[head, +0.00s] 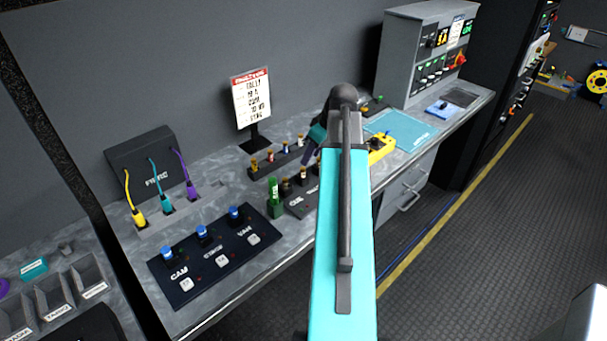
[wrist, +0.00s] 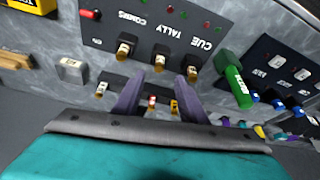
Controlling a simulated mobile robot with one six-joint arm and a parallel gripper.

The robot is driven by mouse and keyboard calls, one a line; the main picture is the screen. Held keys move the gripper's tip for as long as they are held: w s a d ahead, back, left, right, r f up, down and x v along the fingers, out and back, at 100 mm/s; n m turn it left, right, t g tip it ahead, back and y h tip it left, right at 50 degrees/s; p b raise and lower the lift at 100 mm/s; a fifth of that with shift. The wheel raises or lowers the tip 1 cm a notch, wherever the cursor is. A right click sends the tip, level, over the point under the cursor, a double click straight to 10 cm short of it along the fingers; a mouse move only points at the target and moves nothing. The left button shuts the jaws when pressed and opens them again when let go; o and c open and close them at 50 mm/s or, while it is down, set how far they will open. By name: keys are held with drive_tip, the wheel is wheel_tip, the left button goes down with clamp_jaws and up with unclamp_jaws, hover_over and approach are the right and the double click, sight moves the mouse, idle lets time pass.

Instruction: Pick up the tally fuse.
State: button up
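A dark panel (wrist: 150,25) in the wrist view is marked COMMS, TALLY and CUE, with a brass-ended fuse at each label. The fuse by TALLY (wrist: 158,62) is the middle one. A dark rack (head: 262,167) behind the panel holds several small fuses. In the wrist view a red-banded fuse (wrist: 152,101) and a yellow one (wrist: 175,105) show between my fingers.
A green labelled handle (head: 274,194) stands at the panel's left end. A text card (head: 251,97) stands behind the rack. A CAM panel (head: 214,254) with blue knobs lies at the front left. A yellow device (head: 380,147) and a teal mat (head: 405,127) are to the right.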

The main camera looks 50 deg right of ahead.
sight(303, 168)
drive_tip(key=shift+x, duration=1.25)
drive_tip(key=shift+f+p, duration=0.1)
drive_tip(key=shift+p, duration=0.2)
drive_tip(key=shift+p+x, duration=1.25)
drive_tip(key=shift+x, duration=1.25)
drive_tip(key=shift+d, duration=0.1)
clamp_jaws()
drive_tip(key=shift+r+b, duration=1.1)
drive_tip(key=shift+r, duration=0.65)
drive_tip(key=s+d+b, duration=0.1)
drive_tip(key=s+b, duration=0.1)
drive_tip(key=s, duration=0.6)
drive_tip(key=s+d+r+b, duration=0.1)
drive_tip(key=s+d+b, duration=0.1)
drive_tip(key=s, duration=0.5)
drive_tip(key=shift+s+r+b, duration=0.25)
drive_tip(key=shift+s+b, duration=0.1)
drive_tip(key=shift+b, duration=0.05)
